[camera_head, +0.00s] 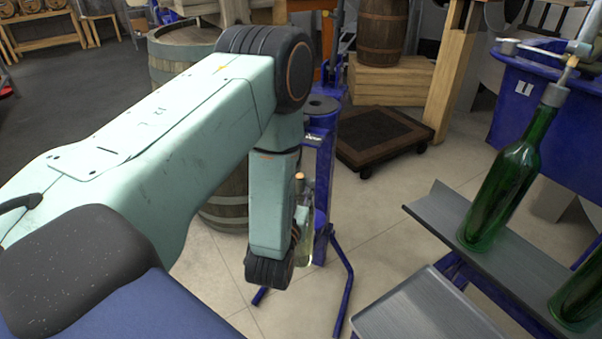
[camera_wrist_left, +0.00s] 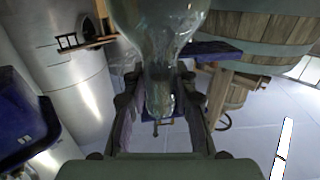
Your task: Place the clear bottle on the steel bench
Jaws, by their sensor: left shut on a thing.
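The clear bottle (camera_head: 307,222) shows as a narrow strip beside my left forearm in the head view, its light-brown stopper on top; the rest is hidden behind my arm. In the left wrist view the clear glass bottle (camera_wrist_left: 160,35) is large and lies between the two fingers of my left gripper (camera_wrist_left: 160,108), which is shut on it. The gripper itself is mostly hidden in the head view. A grey metal top (camera_head: 425,312), which looks like the steel bench, is at the bottom right, apart from the bottle. My right gripper is not in view.
A green bottle (camera_head: 505,190) stands tilted on a grey ledge (camera_head: 445,203) at the right, with another green bottle (camera_head: 582,295) near the edge. A blue stand (camera_head: 318,150) is close behind my arm. A barrel (camera_head: 228,205) stands behind the arm. The grey top's visible part is bare.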

